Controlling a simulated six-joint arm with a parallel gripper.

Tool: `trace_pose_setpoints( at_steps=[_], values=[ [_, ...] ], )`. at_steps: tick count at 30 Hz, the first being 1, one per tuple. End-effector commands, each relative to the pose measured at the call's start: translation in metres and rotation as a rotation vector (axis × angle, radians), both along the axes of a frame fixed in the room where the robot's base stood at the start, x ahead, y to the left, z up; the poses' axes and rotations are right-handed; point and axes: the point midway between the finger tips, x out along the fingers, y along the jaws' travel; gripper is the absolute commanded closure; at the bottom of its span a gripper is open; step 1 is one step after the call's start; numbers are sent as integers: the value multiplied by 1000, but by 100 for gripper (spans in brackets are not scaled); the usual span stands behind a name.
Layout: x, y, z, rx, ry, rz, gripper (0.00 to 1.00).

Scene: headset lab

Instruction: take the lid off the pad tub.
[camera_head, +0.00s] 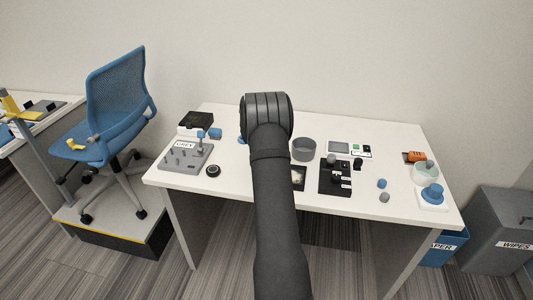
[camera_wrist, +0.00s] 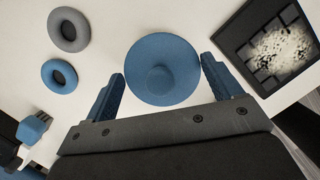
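A round blue lid (camera_wrist: 162,52) with a central knob (camera_wrist: 160,79) shows from above in the wrist view. My gripper (camera_wrist: 162,68) is open, with one blue fingertip on each side of the lid. Gaps show between the fingers and the lid, and nothing is gripped. The lid hides what is under it, so I cannot see the pad tub's walls. In the head view my arm hides the gripper and this lid.
A grey ring pad (camera_wrist: 69,30) and blue ring pad (camera_wrist: 59,76) lie left of the lid. A black tray with a speckled panel (camera_wrist: 282,50) is to its right.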

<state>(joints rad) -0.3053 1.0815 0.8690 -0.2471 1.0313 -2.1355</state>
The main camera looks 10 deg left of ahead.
Motion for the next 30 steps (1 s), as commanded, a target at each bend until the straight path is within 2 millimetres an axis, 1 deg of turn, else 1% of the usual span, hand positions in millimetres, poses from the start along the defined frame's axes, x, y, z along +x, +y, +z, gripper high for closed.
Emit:
trace_pose_setpoints(
  at_steps=[9,13,17,21,23,30],
  values=[
    [0,0,1,0,0,0,38],
    [0,0,6,1,-1,0,38],
    [1,0,20,1,-2,1,38],
    [1,-1,45,2,-2,1,38],
    [-4,-15,51,1,1,-2,38],
    [-21,-69,84,0,0,-2,38]
  ],
)
